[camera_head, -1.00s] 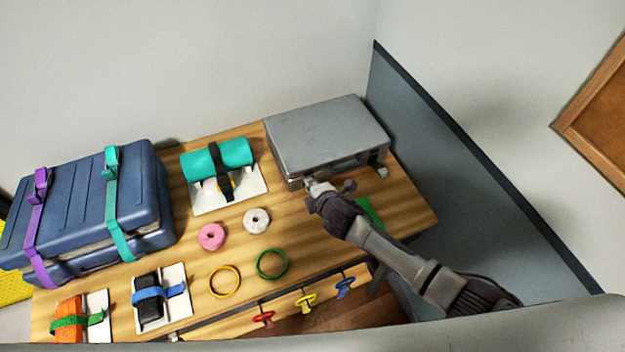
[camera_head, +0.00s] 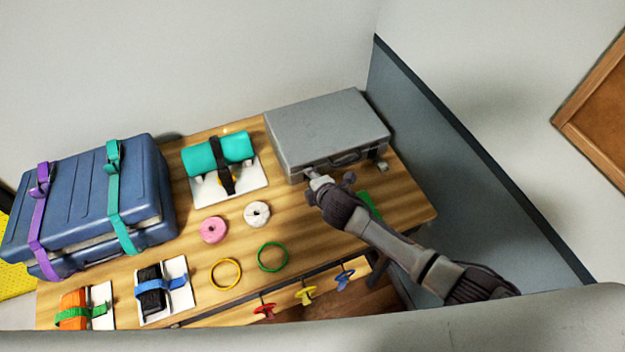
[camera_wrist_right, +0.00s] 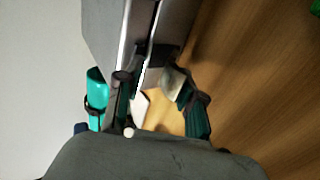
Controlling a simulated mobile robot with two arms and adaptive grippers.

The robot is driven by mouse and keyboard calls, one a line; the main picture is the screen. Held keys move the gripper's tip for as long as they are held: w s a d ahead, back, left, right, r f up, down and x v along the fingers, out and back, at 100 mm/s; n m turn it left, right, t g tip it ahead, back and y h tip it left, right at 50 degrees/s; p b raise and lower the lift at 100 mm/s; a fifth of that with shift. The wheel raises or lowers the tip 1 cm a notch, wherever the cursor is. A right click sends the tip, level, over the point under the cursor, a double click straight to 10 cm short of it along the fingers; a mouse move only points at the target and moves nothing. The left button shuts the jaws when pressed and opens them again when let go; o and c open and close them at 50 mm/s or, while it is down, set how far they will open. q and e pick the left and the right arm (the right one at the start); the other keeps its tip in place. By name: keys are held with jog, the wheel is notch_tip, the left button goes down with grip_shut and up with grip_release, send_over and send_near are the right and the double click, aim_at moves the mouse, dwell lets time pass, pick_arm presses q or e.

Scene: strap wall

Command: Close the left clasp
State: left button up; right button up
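The grey hard case (camera_head: 325,130) lies flat at the back right of the table, its lid down. Its front has a handle (camera_head: 345,158) and a right clasp (camera_head: 381,167). The left clasp is largely hidden behind my right gripper (camera_head: 329,180), which is at the left part of the case front. In the right wrist view, the fingers of my right gripper (camera_wrist_right: 150,92) are apart, with the case's metal-edged seam (camera_wrist_right: 142,45) running between them. A dark piece lies on that seam, perhaps the clasp; whether a finger touches it I cannot tell. My left gripper is out of view.
A blue suitcase (camera_head: 75,195) with purple and teal straps stands at left. A teal roll (camera_head: 212,152) on a white board lies left of the case.

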jog(key=v, duration=1.2)
jog(key=shift+s, duration=0.1)
